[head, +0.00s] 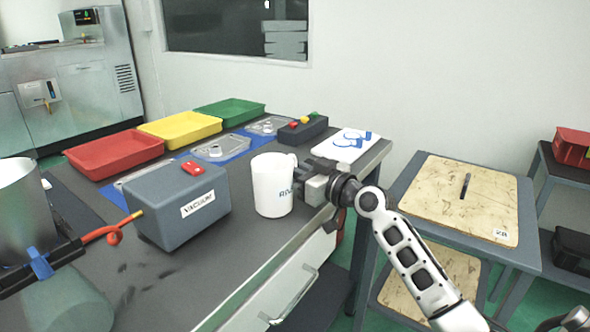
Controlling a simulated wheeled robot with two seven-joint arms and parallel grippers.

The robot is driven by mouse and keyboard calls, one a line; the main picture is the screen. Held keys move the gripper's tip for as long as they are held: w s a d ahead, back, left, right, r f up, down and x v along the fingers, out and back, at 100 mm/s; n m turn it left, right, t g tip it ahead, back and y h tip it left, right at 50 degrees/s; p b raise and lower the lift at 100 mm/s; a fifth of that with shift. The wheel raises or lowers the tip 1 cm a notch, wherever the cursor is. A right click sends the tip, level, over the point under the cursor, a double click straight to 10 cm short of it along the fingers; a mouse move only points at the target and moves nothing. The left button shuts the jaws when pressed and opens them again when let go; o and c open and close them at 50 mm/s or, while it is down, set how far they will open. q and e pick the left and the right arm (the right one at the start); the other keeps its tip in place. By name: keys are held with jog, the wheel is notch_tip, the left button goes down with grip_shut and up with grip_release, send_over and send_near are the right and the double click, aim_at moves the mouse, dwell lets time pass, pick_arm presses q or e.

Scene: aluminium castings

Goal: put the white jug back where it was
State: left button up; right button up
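The white jug (272,186) is upright at the dark workbench's (150,285) right side, near its front edge. Blue lettering shows on its right side. I cannot tell whether its base rests on the bench or is slightly above it. My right gripper (304,180) is at the jug's right side, where the handle is, and seems to touch it. The fingertips and most of the handle are hidden, so I cannot tell whether the fingers are closed on it. My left gripper is not in view.
A grey vacuum box (180,207) with a red switch stands left of the jug. A metal cylinder (18,210) is at far left. Red (115,153), yellow (181,128) and green (229,111) trays line the back. A white card (342,145) lies behind the gripper. A side table (405,195) stands right.

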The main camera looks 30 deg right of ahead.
jog(key=o, duration=0.3)
jog(key=shift+r+p, duration=0.25)
jog(key=shift+p, duration=0.05)
jog(key=b+v, duration=0.2)
jog(key=v, duration=1)
jog(key=shift+f, duration=0.15)
